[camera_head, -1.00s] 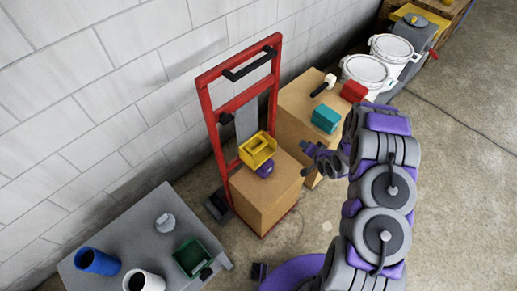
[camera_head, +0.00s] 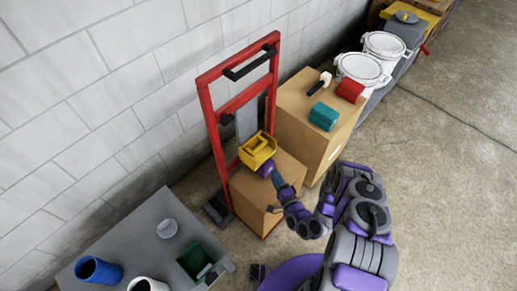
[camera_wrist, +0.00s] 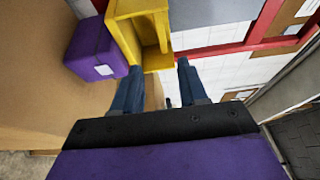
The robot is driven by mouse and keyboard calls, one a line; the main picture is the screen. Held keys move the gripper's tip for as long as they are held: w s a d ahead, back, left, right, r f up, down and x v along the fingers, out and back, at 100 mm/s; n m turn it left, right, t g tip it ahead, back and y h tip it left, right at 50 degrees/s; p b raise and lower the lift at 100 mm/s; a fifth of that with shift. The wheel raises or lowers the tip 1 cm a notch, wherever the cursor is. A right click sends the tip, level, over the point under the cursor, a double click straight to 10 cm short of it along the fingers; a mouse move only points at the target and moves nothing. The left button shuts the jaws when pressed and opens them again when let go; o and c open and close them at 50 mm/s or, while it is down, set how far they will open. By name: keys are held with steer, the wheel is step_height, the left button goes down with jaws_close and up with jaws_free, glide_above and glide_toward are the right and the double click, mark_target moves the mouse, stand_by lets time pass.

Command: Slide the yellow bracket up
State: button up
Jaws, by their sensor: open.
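The yellow bracket (camera_head: 257,149) is a box-like piece with open hollows. It sits at the top of the cardboard box (camera_head: 254,206), close to the red hand truck (camera_head: 225,130). In the wrist view the bracket (camera_wrist: 124,25) is just ahead of my gripper (camera_wrist: 158,67), its lower end near the left fingertip. My gripper also shows in the head view (camera_head: 277,180), just to the lower right of the bracket. It is open with nothing between its fingers. I cannot tell whether a fingertip touches the bracket.
A purple block (camera_wrist: 95,48) is beside the bracket, close to my left finger. A larger box (camera_head: 318,137) on the right bears teal (camera_head: 323,116) and red (camera_head: 350,90) blocks. A grey table (camera_head: 130,235) holds cups and a green bin. Open floor is at the right.

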mark_target(260, 149)
steer(key=b+x, duration=0.2)
steer(key=x, duration=1.5)
steer(key=shift+w+d, duration=0.1)
steer(key=shift+w, duration=0.05)
jaws_close()
